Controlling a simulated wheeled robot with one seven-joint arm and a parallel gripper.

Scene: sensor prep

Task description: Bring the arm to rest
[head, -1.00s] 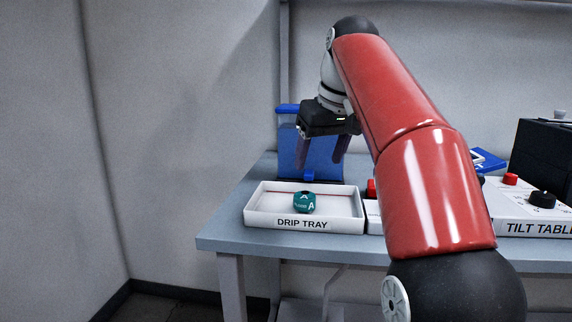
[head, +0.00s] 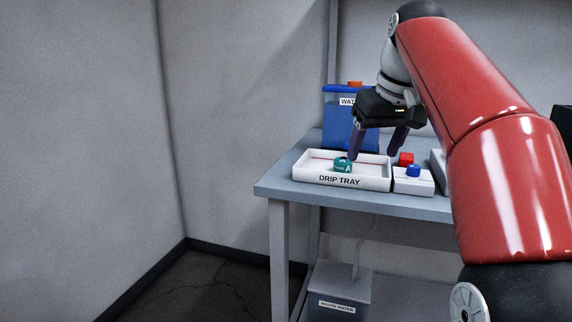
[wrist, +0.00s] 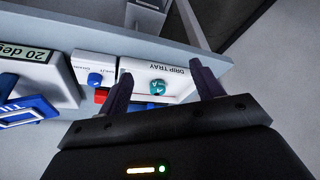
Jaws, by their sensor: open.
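My gripper (head: 378,146) is open, with its two dark fingers spread and nothing between them. In the head view it hangs above the back right part of the drip tray (head: 378,183), in front of the blue water container (head: 340,122). It also shows in the wrist view (wrist: 161,88), fingers apart on either side of the tray. A teal piece marked A (head: 342,164) lies in the white tray, apart from the fingers. My red arm reaches in from the right and hides much of the table there.
A small white box with a blue knob (head: 413,171) and a red block (head: 405,159) stand right of the tray. A waste water box (head: 338,306) is under the table (head: 300,190). Open floor lies to the left. The wrist view shows a blue frame (wrist: 30,112).

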